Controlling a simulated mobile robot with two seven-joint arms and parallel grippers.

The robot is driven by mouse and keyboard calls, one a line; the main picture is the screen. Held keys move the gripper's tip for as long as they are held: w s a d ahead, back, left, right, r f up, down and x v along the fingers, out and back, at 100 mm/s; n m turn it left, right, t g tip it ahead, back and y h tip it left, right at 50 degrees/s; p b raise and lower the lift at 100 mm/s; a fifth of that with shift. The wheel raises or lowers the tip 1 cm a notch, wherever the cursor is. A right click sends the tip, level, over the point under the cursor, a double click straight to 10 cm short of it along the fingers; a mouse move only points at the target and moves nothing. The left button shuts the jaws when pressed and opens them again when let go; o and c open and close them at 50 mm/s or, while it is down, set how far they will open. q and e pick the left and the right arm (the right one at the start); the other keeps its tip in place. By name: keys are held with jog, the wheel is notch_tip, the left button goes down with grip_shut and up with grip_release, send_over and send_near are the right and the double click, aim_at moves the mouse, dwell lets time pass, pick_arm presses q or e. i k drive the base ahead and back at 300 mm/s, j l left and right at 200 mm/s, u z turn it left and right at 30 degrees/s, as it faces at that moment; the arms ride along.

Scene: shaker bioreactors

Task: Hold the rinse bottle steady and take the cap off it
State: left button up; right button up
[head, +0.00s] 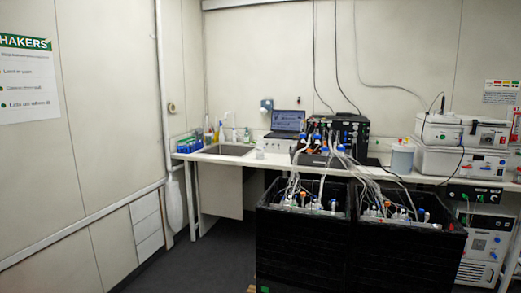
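A small pale bottle (260,148) stands upright on the white counter, right of the sink; it may be the rinse bottle, but it is too small to tell. Its cap cannot be made out clearly. More small bottles (234,135) stand behind the sink, near a yellow one (215,135). Neither of my grippers is in view, and nothing touches the pale bottle.
Two black crates (300,250) full of bottles and tubing stand before the counter (400,176). Blue-topped bottles (187,145) sit left of the sink (228,150). A laptop (287,122) and stacked instruments (460,145) stand further right. Floor at left is clear.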

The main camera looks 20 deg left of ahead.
aim_at(259, 143)
jog(key=i+j+u, duration=0.95)
jog(key=i, duration=0.3)
jog(key=i+j+u, duration=0.1)
jog(key=i+u, duration=0.35)
jog(key=i, duration=1.45)
jog(key=i+z, duration=0.3)
jog(key=i, duration=0.35)
jog(key=i+j+z, duration=0.15)
jog(key=i+z, duration=0.15)
jog(key=i, duration=0.3)
jog(key=i+z, duration=0.25)
jog(key=z, duration=0.2)
jog(key=i+z, duration=0.25)
jog(key=z, duration=0.2)
jog(key=i+j+z, duration=0.1)
jog(key=i+z, duration=0.15)
jog(key=z, duration=0.2)
